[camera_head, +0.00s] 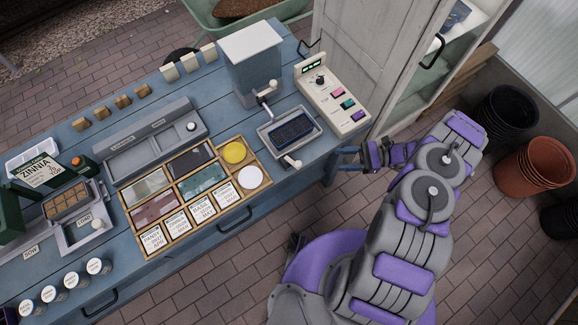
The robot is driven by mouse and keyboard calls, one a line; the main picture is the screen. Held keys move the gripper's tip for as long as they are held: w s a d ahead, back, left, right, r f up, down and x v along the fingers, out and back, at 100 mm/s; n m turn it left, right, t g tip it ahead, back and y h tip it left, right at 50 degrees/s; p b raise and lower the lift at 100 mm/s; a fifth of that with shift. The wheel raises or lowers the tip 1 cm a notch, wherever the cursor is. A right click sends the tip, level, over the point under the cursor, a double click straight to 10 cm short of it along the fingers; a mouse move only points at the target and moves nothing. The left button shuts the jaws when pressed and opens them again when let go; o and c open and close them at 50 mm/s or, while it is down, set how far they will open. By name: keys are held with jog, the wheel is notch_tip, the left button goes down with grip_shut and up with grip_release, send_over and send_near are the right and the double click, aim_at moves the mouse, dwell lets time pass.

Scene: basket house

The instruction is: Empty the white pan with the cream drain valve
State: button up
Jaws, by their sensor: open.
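A cream drain valve knob (292,162) sticks out at the pan's front edge, over the bench's front. My gripper (366,156) is off the bench's front right corner, right of the pan and apart from the valve.
A grey tank (252,62) with a white lid stands behind the pan. A control box (331,96) with coloured buttons is to its right. A wooden sorting tray (190,222) lies left. A cupboard (375,50) and pots (530,165) stand right. Brick floor (230,285) is clear in front.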

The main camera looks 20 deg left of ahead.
aim_at(293, 162)
jog(key=x, duration=1.7)
jog(key=shift+s+a+f+b, duration=0.2)
jog(key=shift+s+f+b, duration=0.05)
jog(key=shift+b, duration=0.15)
jog(key=shift+d, duration=0.1)
jog(key=shift+d, duration=0.1)
jog(key=c, duration=0.3)
grip_shut()
